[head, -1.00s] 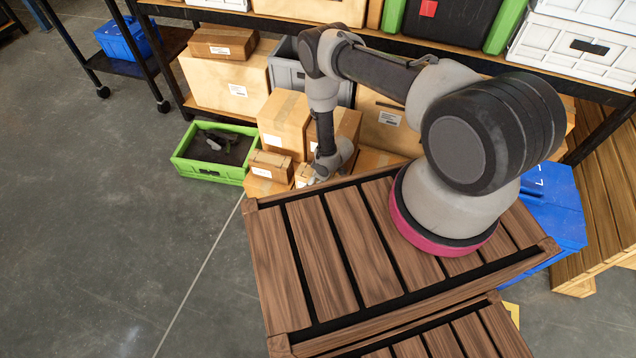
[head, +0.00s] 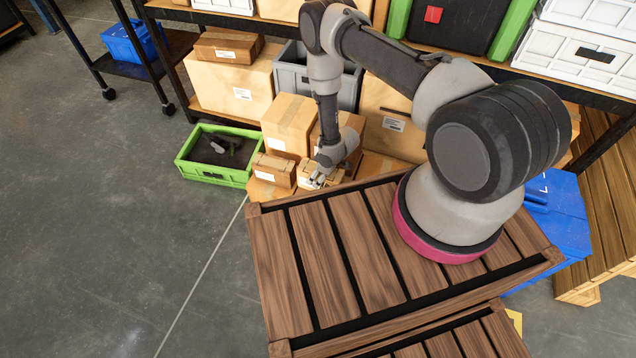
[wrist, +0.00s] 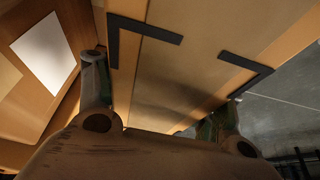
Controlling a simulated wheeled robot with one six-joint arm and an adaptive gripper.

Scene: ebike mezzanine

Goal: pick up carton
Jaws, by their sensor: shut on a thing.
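The carton (head: 308,169) is a small light-brown box among larger cartons, in front of the shelf in the head view. In the wrist view the carton (wrist: 165,75) fills the middle, a tan face with black corner marks. My gripper (head: 318,180) reaches down onto it in the head view. In the wrist view my gripper (wrist: 160,98) has one finger on each side of the carton and is shut on it. The underside of the carton is hidden, so I cannot tell how far it is from what lies below.
A small carton (head: 273,168) stands just left, and a taller carton (head: 287,122) stands behind. A green crate (head: 212,173) with dark contents is on the floor further left. A grey bin (head: 290,72) and shelf goods are behind. The floor (head: 110,250) at left is clear.

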